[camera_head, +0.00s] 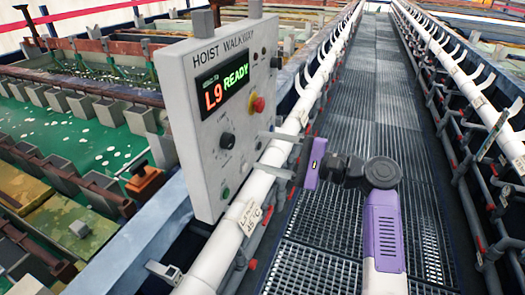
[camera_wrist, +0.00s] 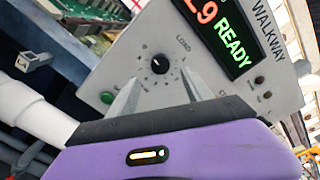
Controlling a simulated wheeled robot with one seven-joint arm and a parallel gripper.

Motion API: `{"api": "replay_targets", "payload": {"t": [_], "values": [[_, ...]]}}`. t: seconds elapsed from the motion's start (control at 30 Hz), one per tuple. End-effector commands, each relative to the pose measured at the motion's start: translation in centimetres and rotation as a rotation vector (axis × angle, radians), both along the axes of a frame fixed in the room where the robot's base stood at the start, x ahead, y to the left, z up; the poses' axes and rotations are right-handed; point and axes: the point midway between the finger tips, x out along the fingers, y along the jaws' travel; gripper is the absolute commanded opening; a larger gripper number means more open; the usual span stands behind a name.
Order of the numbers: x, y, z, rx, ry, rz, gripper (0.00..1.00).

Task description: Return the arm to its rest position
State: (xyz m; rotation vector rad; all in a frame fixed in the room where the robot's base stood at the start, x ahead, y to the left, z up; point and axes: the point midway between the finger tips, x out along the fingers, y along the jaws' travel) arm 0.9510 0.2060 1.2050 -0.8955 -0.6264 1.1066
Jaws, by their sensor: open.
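My gripper (camera_head: 270,152) is at the end of my purple and white arm, just right of a grey control box (camera_head: 190,110) marked HOIST WALKWAY. In the wrist view my gripper (camera_wrist: 164,76) has its two grey fingers apart with nothing between them. They point toward the box face, with a black knob (camera_wrist: 160,64) showing between and beyond the tips. The same knob (camera_head: 227,141) shows in the head view, apart from the fingers. The display (camera_head: 222,87) reads L9 READY.
White pipe rails (camera_head: 262,185) line both sides of the grated walkway (camera_head: 345,75), which is clear ahead. Tanks with green liquid (camera_head: 75,132) lie left.

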Motion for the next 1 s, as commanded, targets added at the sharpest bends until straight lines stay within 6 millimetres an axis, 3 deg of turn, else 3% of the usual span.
{"api": "replay_targets", "payload": {"t": [0.23, 0.47, 0.6, 0.77, 0.87, 1.0], "values": [[0.4, -0.1, 0.2, -0.006, -0.033, -0.015, 0.58], [4.6, -2.8, 1.6, -0.124, -0.252, -0.251, 0.58], [5.6, -5.8, -0.7, -0.273, -0.385, -0.431, 0.58], [4.6, -9.4, -4.5, -0.455, -0.505, -0.593, 0.58], [2.9, -11.9, -7.3, -0.588, -0.578, -0.682, 0.58], [-1.0, -15.3, -11.1, -0.796, -0.686, -0.787, 0.58]]}}
